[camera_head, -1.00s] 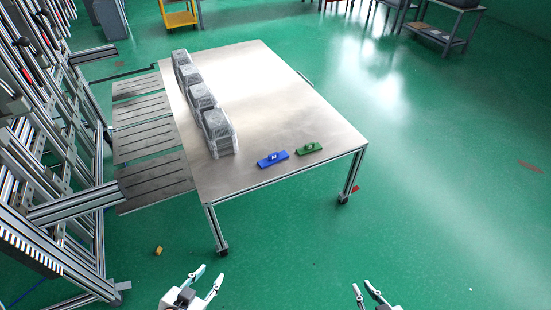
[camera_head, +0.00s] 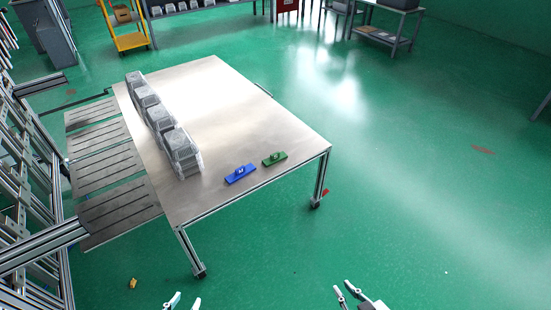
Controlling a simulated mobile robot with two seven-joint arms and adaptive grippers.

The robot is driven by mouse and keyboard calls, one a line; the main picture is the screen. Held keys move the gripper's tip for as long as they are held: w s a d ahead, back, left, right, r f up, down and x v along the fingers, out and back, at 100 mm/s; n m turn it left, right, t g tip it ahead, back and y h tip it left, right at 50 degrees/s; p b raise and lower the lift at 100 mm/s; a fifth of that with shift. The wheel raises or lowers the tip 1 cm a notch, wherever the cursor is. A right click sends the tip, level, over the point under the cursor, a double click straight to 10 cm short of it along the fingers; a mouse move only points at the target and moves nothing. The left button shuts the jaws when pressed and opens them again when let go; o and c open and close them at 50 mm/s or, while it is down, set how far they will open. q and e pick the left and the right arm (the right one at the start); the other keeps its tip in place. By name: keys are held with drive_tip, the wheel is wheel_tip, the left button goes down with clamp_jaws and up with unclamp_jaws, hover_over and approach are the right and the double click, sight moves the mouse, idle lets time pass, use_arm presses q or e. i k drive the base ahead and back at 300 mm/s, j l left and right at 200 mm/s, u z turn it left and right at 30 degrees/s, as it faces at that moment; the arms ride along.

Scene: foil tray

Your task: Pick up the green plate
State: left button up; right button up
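The green plate (camera_head: 275,159) is a small flat bar with a raised knob on top. It lies on the metal table (camera_head: 225,100) near its front right corner. A similar blue plate (camera_head: 241,174) lies just to its left, apart from it. My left gripper (camera_head: 183,301) shows at the bottom edge, its two fingertips apart and nothing between them; its body is cut off. My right gripper (camera_head: 343,288) is at the bottom, right of the middle, with its fingers apart and empty. Both grippers are well in front of the table, away from the plates.
Several grey foil trays (camera_head: 181,153) stand in a row along the table's left side. A slotted metal platform (camera_head: 110,170) and an aluminium frame (camera_head: 30,170) adjoin on the left. A small yellow object (camera_head: 133,282) lies on the floor.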

sight(276, 157)
drive_tip(key=i+l+u, duration=0.15)
drive_tip(key=i+l, duration=0.3)
drive_tip(key=i+l+u, duration=0.15)
drive_tip(key=i+l, duration=0.35)
drive_tip(key=i+l+u, duration=0.15)
drive_tip(key=i+l, duration=0.35)
drive_tip(key=i+l+u, duration=0.15)
drive_tip(key=i+l, duration=0.3)
drive_tip(key=l, duration=0.25)
